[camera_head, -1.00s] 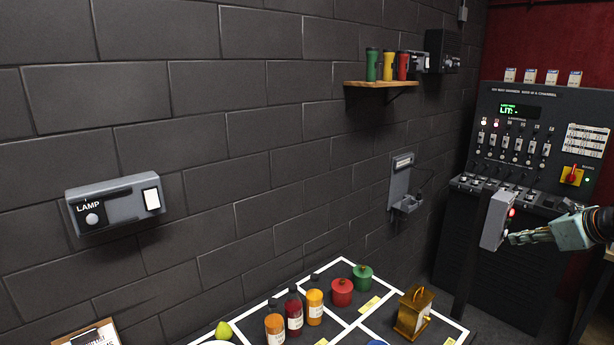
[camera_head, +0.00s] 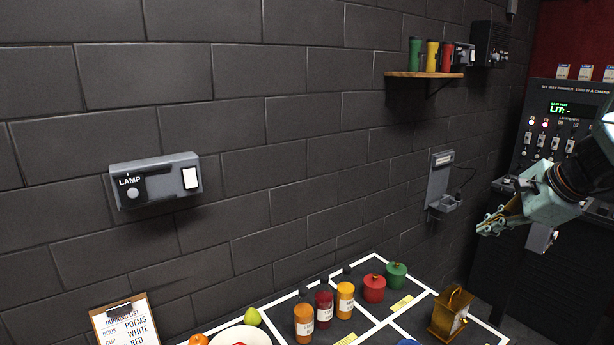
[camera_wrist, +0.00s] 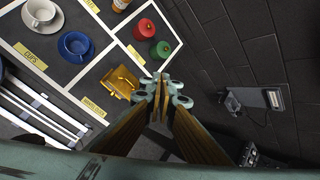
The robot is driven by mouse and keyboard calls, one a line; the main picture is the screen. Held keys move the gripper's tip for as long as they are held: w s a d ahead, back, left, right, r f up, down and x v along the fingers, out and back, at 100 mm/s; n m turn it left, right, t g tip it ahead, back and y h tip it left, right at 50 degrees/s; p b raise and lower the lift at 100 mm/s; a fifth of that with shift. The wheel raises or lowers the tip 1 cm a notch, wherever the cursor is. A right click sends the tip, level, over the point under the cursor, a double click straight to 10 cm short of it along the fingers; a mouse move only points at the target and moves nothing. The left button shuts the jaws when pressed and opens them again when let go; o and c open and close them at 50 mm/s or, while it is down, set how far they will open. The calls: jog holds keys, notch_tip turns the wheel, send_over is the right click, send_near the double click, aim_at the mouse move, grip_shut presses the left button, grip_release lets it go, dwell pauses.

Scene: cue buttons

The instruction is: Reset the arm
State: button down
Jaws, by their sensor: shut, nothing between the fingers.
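My gripper (camera_head: 497,222) is at the right of the head view, in front of the dark control panel, apart from everything around it. Its fingers are together with nothing between them. The grey box with a small red light beside the panel is mostly hidden behind my arm in the head view.
The table (camera_head: 383,338) holds bottles, red (camera_head: 374,288) and green (camera_head: 396,275) pots and the lantern. A lamp box (camera_head: 155,182), a shelf (camera_head: 424,75) with canisters and a wall holder (camera_head: 440,185) are on the brick wall. The control panel (camera_head: 560,95) stands right.

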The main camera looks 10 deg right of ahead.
jog(key=s+a+r+n+b, duration=0.1)
jog(key=s+a+n+b, duration=0.25)
jog(key=a+n, duration=0.55)
jog(key=s+a+r+n+h+b, duration=0.15)
jog(key=s+a+n, duration=0.35)
jog(key=a, duration=0.8)
jog(key=s+a+r+n+b, duration=0.1)
jog(key=s+a+n+b, duration=0.2)
jog(key=s+a+n, duration=0.5)
jog(key=s+a+g+p, duration=0.1)
jog(key=s+a, duration=0.2)
jog(key=s, duration=0.8)
jog(key=s+a+g+p, duration=0.1)
jog(key=s+a, duration=0.3)
jog(key=s, duration=0.8)
jog(key=shift+r+g+p, duration=0.3)
jog(key=shift+g+p, duration=0.1)
jog(key=shift+g, duration=0.4)
jog(key=shift+w, duration=0.1)
